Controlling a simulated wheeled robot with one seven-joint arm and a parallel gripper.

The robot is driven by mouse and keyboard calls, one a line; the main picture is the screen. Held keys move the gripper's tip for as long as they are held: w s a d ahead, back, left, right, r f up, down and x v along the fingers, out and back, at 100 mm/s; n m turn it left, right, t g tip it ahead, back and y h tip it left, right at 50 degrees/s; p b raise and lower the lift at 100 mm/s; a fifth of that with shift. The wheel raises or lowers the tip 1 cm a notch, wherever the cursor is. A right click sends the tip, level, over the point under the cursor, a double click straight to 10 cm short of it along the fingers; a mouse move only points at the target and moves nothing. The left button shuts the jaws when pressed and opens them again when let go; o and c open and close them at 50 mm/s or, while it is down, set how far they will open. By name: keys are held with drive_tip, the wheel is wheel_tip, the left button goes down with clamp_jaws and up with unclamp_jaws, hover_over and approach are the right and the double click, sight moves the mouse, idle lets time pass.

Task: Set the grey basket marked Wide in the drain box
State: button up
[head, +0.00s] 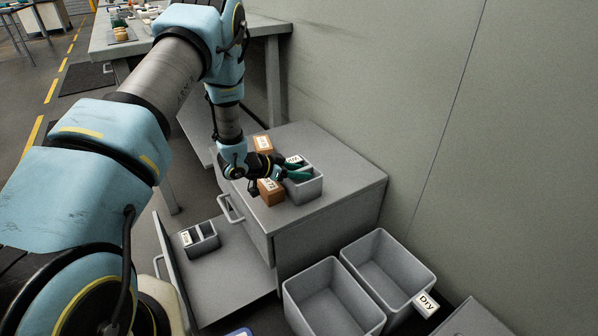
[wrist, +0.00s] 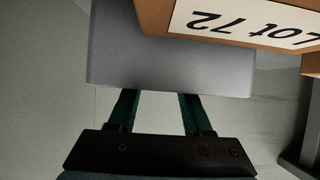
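A grey basket (head: 308,188) with a white tag (head: 293,159) stands on the cabinet top; the tag is too small to read surely as Wide. My gripper (head: 296,175) is at this basket. In the wrist view its teal fingers (wrist: 160,100) are apart, and a grey basket wall (wrist: 170,65) hides their tips. I cannot tell whether they touch it. Another small grey basket (head: 206,240), with an unclear tag, is in the open drawer. Two large grey boxes stand low at the right: one (head: 338,312) without a readable tag, the other (head: 424,275) tagged Dry.
Brown boxes stand beside the basket, one behind (head: 263,143) and one in front (head: 271,194). A Lot 72 box (wrist: 245,20) shows close in the wrist view. The cabinet (head: 345,178) has bare top on the right. Its open drawer (head: 235,275) juts out. A wall stands behind.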

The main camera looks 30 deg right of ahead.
drive_tip(key=shift+r, duration=0.2)
drive_tip(key=p+v, duration=0.1)
drive_tip(key=v, duration=1.1)
